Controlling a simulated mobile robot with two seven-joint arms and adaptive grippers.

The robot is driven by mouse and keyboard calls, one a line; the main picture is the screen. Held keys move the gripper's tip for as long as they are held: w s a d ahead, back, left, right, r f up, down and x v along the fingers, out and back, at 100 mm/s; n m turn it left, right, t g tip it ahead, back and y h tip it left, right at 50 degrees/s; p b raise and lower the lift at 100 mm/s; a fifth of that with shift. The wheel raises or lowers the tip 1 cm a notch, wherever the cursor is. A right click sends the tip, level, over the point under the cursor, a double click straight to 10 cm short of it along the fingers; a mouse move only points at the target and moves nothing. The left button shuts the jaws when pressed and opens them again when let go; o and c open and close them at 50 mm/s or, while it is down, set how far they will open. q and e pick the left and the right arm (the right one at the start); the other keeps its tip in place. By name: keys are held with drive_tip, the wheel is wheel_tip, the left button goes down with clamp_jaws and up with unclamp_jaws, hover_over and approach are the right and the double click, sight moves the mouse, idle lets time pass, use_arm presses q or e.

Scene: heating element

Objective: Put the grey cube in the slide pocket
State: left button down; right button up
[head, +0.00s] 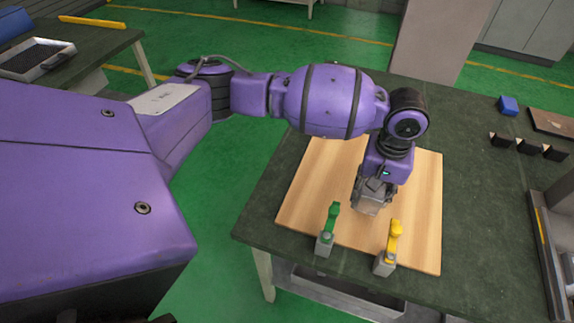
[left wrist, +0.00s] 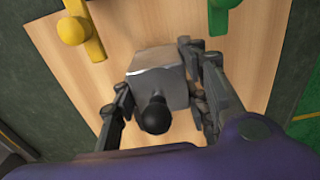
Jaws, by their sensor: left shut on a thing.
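My left gripper (head: 373,188) points down over the wooden board and is shut on the grey cube (head: 367,204). In the left wrist view the cube (left wrist: 158,72) sits between the two fingers of the gripper (left wrist: 160,98), with a black round knob in front of its near side. I cannot tell whether the cube touches the board or hangs just above it. I cannot make out the slide pocket for certain in either view. My right gripper is not in view.
The wooden board (head: 425,200) lies on a dark green table (head: 480,200). Several black blocks (head: 526,145), a blue block (head: 508,105) and a metal fixture (head: 548,245) are at the right.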

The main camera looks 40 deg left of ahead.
sight(368, 200)
use_arm(q)
drive_tip(key=shift+w+a+f, duration=0.15)
drive_tip(key=shift+w+f, duration=0.15)
drive_tip(key=shift+w, duration=0.05)
drive_tip(key=shift+w+a+f, duration=0.1)
drive_tip(key=shift+w+f, duration=0.05)
drive_tip(key=shift+f, duration=1.55)
drive_tip(key=c, duration=1)
unclamp_jaws()
drive_tip(key=shift+f, duration=0.2)
